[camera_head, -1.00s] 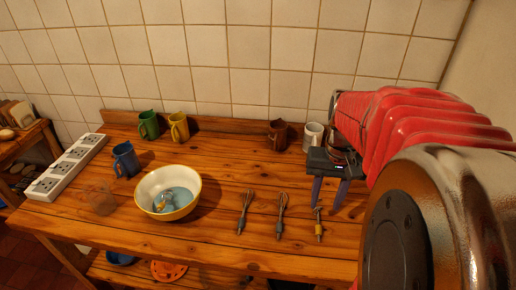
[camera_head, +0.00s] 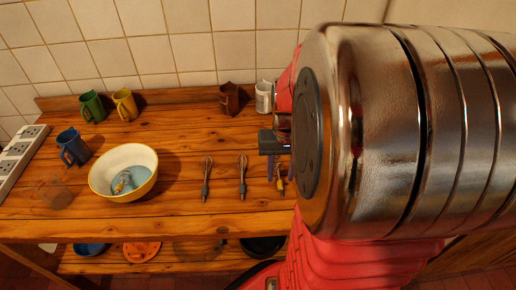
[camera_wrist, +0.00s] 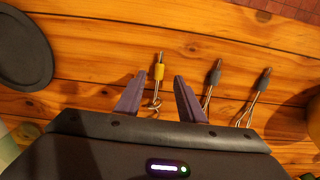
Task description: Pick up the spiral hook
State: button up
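The spiral hook (camera_head: 280,186) has a yellow collar and lies on the wooden worktop, partly hidden by my arm in the head view. In the wrist view the hook (camera_wrist: 158,72) shows its collar, thin shaft and curled wire end. My gripper (camera_wrist: 160,77) is open and empty, its two dark purple fingers on either side of the hook in that view. I cannot tell its height above the hook. In the head view my gripper (camera_head: 279,176) is just over the hook, largely covered by my arm.
Two whisks (camera_head: 206,178) (camera_head: 242,177) lie left of the hook. A white bowl (camera_head: 125,150), a glass (camera_head: 53,192) and a blue mug (camera_head: 72,147) stand further left. Brown (camera_head: 229,99) and white (camera_head: 264,97) mugs stand behind. A dark disc (camera_head: 262,247) lies on the lower shelf.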

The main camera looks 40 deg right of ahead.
aim_at(280, 183)
jog(key=shift+f, duration=1.95)
jog(key=shift+c, duration=0.4)
grip_shut()
